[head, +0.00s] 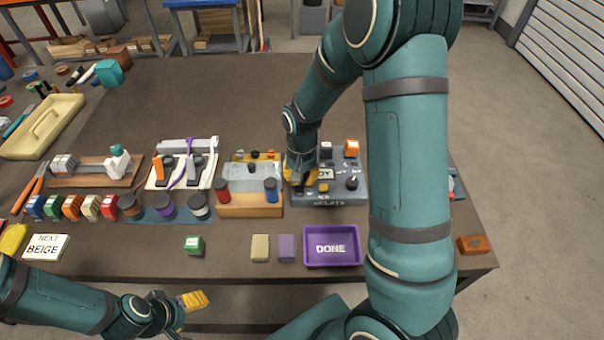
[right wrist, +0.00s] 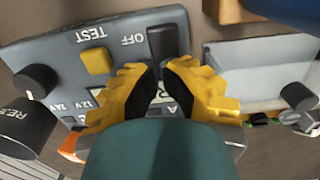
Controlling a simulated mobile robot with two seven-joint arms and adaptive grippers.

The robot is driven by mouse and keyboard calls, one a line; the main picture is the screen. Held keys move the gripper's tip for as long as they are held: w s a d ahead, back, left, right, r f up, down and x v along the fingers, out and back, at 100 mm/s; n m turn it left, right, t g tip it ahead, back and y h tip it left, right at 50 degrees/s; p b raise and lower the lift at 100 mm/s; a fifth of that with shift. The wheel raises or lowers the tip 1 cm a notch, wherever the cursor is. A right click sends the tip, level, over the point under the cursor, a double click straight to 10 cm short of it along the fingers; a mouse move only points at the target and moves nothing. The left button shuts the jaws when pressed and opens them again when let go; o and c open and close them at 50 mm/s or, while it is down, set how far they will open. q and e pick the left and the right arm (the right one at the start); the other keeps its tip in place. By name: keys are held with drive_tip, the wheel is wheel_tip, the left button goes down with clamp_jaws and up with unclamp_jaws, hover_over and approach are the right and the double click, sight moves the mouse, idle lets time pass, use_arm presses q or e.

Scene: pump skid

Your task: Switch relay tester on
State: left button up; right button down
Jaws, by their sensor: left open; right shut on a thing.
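The relay tester (head: 340,196) is a grey box on the bench, right of centre in the head view. Its panel (right wrist: 120,62) fills the upper left of the right wrist view, with a yellow TEST button (right wrist: 96,60), a black knob (right wrist: 36,82) and a black switch (right wrist: 166,42) beside the word OFF. My right gripper (head: 300,178) is over the tester's left part. In the wrist view its yellow fingers (right wrist: 160,82) are closed together at the black switch, their tips hiding its lower end. My left gripper (head: 192,300) is open and empty, in front of the bench.
A block with red and blue terminals (head: 250,208) stands close left of the tester. A purple DONE tray (head: 333,262) lies in front, with beige (head: 260,248) and purple (head: 286,248) blocks beside it. My right arm hides the bench right of the tester.

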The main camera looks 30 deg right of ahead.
use_arm(q)
drive_tip(key=shift+s+r, duration=0.1)
drive_tip(key=shift+r, duration=0.05)
use_arm(e)
drive_tip(key=shift+s+d+f, duration=0.1)
drive_tip(key=shift+s+f, duration=0.05)
drive_tip(key=shift+f, duration=0.1)
use_arm(q)
drive_tip(key=shift+r, duration=0.1)
use_arm(e)
drive_tip(key=shift+r, duration=0.1)
drive_tip(key=shift+d+r+p, duration=0.1)
drive_tip(key=shift+r+p, duration=0.6)
use_arm(q)
drive_tip(key=shift+r, duration=0.7)
use_arm(e)
drive_tip(key=shift+r, duration=0.15)
use_arm(q)
wheel_tip(320, 180, up, 11)
drive_tip(key=w+a+p, duration=0.1)
drive_tip(key=p, duration=0.9)
drive_tip(key=shift+w+a+t+p, duration=0.3)
drive_tip(key=shift+w+a+p, duration=0.05)
drive_tip(key=shift+w+p, duration=0.05)
use_arm(e)
wheel_tip(320, 180, up, 14)
drive_tip(key=w+d, duration=0.1)
drive_tip(key=shift+w+f, duration=0.25)
drive_tip(key=shift+w, duration=0.15)
